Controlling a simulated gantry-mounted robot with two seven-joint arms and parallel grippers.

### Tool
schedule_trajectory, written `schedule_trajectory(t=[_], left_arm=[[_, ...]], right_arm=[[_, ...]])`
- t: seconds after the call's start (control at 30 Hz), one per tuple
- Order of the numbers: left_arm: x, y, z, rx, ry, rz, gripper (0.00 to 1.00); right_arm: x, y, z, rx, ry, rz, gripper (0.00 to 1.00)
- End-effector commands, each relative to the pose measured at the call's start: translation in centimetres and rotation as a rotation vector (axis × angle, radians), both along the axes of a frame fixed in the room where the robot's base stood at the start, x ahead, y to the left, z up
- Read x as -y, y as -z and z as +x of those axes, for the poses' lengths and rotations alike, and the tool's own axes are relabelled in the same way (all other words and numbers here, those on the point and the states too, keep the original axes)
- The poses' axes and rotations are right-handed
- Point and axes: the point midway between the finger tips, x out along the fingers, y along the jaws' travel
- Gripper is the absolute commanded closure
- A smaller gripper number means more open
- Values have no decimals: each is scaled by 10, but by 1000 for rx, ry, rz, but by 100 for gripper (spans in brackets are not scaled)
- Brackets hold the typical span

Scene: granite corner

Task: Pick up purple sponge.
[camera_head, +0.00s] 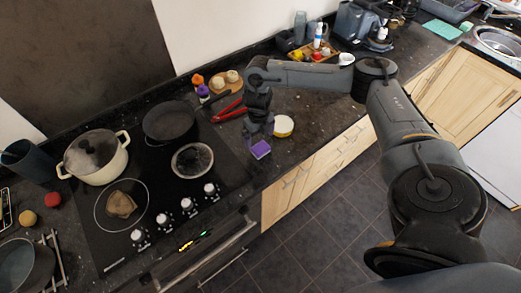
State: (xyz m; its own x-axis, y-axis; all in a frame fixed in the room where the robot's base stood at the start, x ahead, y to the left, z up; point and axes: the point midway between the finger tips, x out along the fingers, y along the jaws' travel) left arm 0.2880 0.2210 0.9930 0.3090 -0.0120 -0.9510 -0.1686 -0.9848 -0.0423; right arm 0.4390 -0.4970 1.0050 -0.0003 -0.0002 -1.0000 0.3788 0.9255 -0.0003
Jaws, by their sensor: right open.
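The purple sponge (261,150) is a small block lying on the dark granite counter near its front edge, right of the stove. My right gripper (259,137) points down just above and behind the sponge. It is open, and it looks apart from the sponge, though the gap is hard to judge from here. My right arm reaches in from the right side. My left gripper is not in view.
A small round dish (283,125) sits right beside my right gripper. Red-handled tongs (228,111) lie to its left. A glass lid (192,160), a black pan (168,121) and a cream pot (95,156) are on the stove. Counter right of the dish is clear.

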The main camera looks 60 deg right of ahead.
Motion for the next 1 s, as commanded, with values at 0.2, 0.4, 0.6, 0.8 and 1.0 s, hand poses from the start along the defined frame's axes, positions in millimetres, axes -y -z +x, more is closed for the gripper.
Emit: schedule_trajectory(t=[0.2, 0.4, 0.6, 0.8, 1.0], left_arm=[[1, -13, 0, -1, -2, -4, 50], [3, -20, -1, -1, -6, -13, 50], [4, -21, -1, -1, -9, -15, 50], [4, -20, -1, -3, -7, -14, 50], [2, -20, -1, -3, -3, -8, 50]], right_arm=[[0, 16, -3, -3, -1, 0, 1], [0, 42, -4, -2, -1, 1, 1], [1, 52, -4, 1, 0, 0, 1], [1, 52, -4, 1, 0, 0, 6], [1, 52, -4, 1, 0, 0, 36]])
